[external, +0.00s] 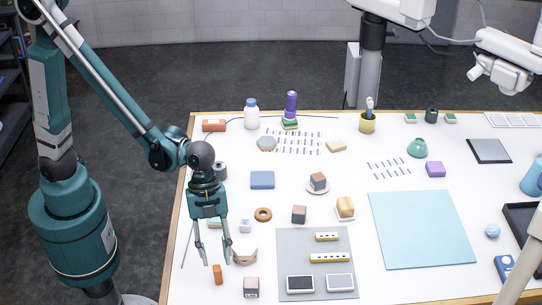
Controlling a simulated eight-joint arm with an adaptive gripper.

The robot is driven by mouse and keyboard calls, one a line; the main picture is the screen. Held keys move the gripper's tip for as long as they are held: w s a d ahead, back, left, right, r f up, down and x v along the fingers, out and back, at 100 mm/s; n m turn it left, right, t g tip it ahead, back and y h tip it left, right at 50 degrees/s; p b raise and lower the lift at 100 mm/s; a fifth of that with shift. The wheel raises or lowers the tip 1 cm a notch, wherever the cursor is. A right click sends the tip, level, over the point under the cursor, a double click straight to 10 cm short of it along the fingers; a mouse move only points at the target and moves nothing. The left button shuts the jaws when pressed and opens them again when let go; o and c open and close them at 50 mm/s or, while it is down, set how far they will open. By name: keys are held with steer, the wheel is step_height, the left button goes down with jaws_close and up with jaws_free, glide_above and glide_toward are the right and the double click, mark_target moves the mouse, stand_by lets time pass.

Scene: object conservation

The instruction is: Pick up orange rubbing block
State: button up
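A small orange block (217,275) stands at the front left of the white table, near its edge. It looks like the rubbing block. My gripper (215,259) points down just above and behind it in the external view. Its two fingers are spread apart, with nothing seen between them. I cannot tell the exact height of the fingertips over the block. A second, flat orange-red block (214,125) with a pale mark lies at the table's far left corner.
A grey mat (317,262) with dominoes-like bars lies further right. A dark roll (220,171) and a ring (263,214) are behind.

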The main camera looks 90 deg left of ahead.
mark_target(217, 267)
stand_by(0.3)
steer(key=shift+x, duration=2.6)
steer(key=shift+d, duration=0.1)
steer(key=shift+c, duration=0.6)
steer(key=c, duration=0.9)
